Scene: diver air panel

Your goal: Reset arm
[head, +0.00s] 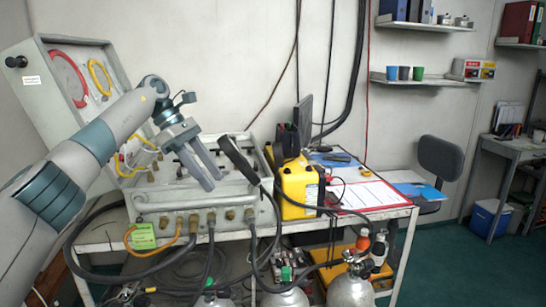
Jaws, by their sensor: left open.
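My left arm comes in from the left, and its gripper (210,172) hangs over the diver air panel (160,205). The two grey fingers are apart, with nothing seen between them. The fingertips point down and to the right, in front of the panel's face. I cannot tell how far they are from it. The panel is a grey case with its lid (50,85) standing open behind my arm. Hose fittings line its front edge. My gripper and arm hide part of its face. My right gripper is not in view.
A black handset (238,160) stands just right of the gripper. A yellow unit (298,188) and red-edged papers (368,194) are farther right on the table. Black hoses hang along the front. Gas cylinders (350,290) stand below. A chair (440,158) is at the right.

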